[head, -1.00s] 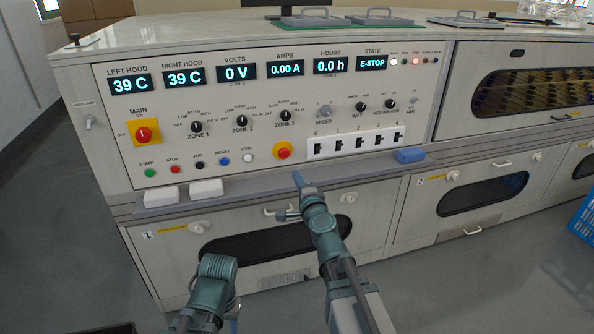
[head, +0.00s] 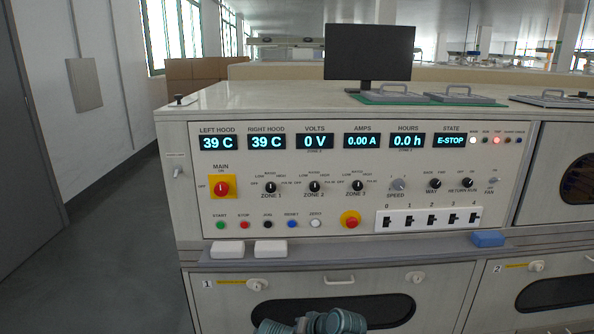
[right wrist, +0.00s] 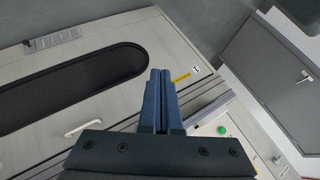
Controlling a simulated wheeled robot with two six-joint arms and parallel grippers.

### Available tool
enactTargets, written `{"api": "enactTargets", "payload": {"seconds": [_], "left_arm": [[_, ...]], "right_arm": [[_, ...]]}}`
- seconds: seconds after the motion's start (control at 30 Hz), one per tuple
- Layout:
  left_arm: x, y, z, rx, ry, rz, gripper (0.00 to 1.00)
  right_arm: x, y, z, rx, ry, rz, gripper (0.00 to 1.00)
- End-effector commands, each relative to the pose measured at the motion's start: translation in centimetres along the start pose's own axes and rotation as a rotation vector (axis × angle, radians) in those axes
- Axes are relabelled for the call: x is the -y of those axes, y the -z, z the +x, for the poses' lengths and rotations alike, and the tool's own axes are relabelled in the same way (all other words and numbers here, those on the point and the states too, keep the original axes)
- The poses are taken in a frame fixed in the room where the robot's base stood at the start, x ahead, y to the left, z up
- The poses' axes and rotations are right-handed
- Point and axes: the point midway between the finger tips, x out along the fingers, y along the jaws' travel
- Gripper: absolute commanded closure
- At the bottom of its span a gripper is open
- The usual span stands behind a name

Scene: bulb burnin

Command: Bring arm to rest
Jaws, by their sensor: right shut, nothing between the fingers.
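In the head view only the tops of my teal arm joints show at the bottom edge, in front of the lower cabinet door; neither gripper's fingers are seen there. In the right wrist view my right gripper (right wrist: 160,75) has its two blue fingers together with nothing between them. It is over the cabinet front, apart from the panel as far as I can tell. The control panel (head: 333,220) reads E-STOP, 0 V and 39 C on both hoods. My left gripper is outside the picture.
The ledge (head: 350,258) under the panel carries two white blocks (head: 228,249) and a blue block (head: 488,238). A lower door with a dark window (head: 390,308) has a handle (head: 338,280) sticking out. A monitor (head: 368,53) stands on top. The floor at left (head: 110,230) is clear.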

Motion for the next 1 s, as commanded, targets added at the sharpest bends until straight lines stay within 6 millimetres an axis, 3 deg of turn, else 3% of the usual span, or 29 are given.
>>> {"api": "enactTargets", "payload": {"seconds": [0.03, 0.1, 0.2, 0.43, 0.5, 0.77, 1.0], "left_arm": [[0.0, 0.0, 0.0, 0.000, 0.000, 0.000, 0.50], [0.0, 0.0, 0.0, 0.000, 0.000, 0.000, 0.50], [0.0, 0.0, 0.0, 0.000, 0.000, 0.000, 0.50], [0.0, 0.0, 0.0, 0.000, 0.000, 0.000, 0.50], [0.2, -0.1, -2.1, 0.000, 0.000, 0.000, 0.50], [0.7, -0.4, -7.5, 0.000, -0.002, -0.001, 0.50], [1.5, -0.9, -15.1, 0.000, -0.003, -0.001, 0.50]], "right_arm": [[-0.7, -2.9, 0.2, 0.105, -0.073, -0.086, 1.00], [-2.1, -6.0, -0.1, 0.231, -0.174, -0.180, 1.00], [-4.2, -9.2, -1.3, 0.382, -0.309, -0.284, 1.00], [-8.2, -13.5, -5.9, 0.654, -0.598, -0.436, 1.00], [-7.3, -12.6, -7.7, 0.665, -0.614, -0.437, 1.00], [-4.2, -10.1, -11.4, 0.661, -0.609, -0.434, 1.00], [0.0, -6.7, -16.8, 0.660, -0.606, -0.432, 1.00]]}}
